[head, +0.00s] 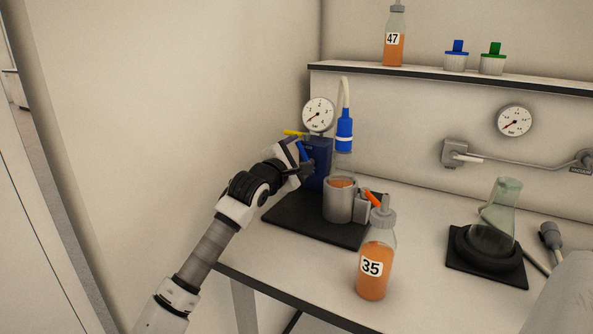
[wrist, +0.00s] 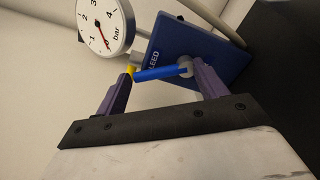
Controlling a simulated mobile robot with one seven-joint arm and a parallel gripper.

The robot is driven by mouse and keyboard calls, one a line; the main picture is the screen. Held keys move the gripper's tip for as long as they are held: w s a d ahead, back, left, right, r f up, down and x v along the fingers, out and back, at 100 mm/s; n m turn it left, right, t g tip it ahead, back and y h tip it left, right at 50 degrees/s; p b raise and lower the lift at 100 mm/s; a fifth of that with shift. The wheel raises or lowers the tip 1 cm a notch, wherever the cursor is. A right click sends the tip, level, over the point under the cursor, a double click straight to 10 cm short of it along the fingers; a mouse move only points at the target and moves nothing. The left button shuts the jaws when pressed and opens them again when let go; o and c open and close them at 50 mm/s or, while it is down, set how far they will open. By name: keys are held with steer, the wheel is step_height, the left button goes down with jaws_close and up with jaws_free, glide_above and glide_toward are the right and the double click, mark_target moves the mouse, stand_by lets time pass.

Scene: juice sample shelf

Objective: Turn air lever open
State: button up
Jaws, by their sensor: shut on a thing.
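The blue lever (wrist: 158,73) sits on a round grey hub on the face of the dark blue box (wrist: 217,48). My gripper (wrist: 164,69) has one finger at the lever's free end and the other beside the hub, shut on the lever along its length. The lever also shows in the head view (head: 303,152), partly covered by my gripper (head: 300,165). A yellow lever (head: 293,133) sticks out left from the box top; its tip shows behind my left finger in the wrist view. Lettering ending in "LEED" is on the box. Which lever is the air one is not readable.
A bottle with a blue cap and hose stands in a grey holder (head: 340,205) close right. Bottle 35 (head: 374,262) stands in front. A flask (head: 494,222) sits farther right.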

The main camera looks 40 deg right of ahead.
steer(key=m+b, duration=0.1)
steer(key=b, duration=0.1)
steer(key=s+m+b, duration=0.1)
steer(key=m+b, duration=0.1)
steer(key=shift+d+m, duration=0.15)
steer(key=shift+m, duration=0.15)
steer(key=shift+s+d+r+m+b, duration=0.1)
steer(key=shift+s+m+b, duration=0.1)
steer(key=shift+m+b, duration=0.55)
steer(key=shift+s+d+r+m+b, duration=0.1)
steer(key=shift+s+m+b, duration=0.05)
steer(key=shift+m+b, duration=0.55)
steer(key=shift+m, duration=0.25)
steer(key=o, duration=1.4)
steer(key=b+v, duration=0.2)
steer(key=v, duration=1.2)
steer(key=shift+r, duration=0.1)
